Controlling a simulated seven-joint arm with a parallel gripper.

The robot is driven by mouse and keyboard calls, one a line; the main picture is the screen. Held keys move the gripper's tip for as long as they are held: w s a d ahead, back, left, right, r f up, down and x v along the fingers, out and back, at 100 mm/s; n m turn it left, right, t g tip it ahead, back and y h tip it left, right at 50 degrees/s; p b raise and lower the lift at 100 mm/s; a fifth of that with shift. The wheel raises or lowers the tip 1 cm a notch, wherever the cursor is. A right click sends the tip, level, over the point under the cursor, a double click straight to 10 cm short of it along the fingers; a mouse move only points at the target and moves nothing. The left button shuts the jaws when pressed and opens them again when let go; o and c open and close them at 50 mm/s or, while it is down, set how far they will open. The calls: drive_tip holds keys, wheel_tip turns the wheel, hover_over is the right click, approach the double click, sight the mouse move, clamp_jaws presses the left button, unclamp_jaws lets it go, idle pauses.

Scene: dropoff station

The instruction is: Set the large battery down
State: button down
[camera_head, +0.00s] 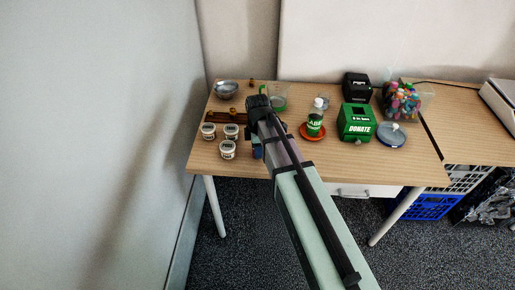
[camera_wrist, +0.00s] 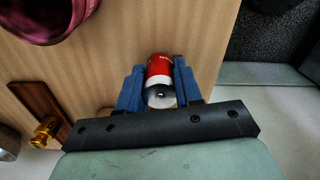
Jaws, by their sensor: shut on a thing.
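The large battery (camera_wrist: 160,80) is a red and white cylinder in the wrist view, between the two blue fingers of my gripper (camera_wrist: 160,88). My gripper is shut on it, with one finger at each side. The wooden table (camera_wrist: 105,55) lies behind the battery, and I cannot tell whether the battery touches it. In the head view my gripper (camera_head: 257,152) is over the left part of the table, right of several small white tubs. My arm hides the battery there.
White tubs (camera_head: 228,150) stand close on the left. A green bottle (camera_head: 315,122) on an orange saucer (camera_head: 306,136) and a green donation box (camera_head: 357,125) stand to the right. A green-handled clear jug (camera_head: 278,98) is behind. The front edge of the table is near.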

drive_tip(key=c, duration=0.8)
unclamp_jaws()
drive_tip(key=shift+f, duration=0.15)
drive_tip(key=shift+o, duration=0.2)
wheel_tip(320, 180, up, 12)
drive_tip(key=shift+r, duration=0.2)
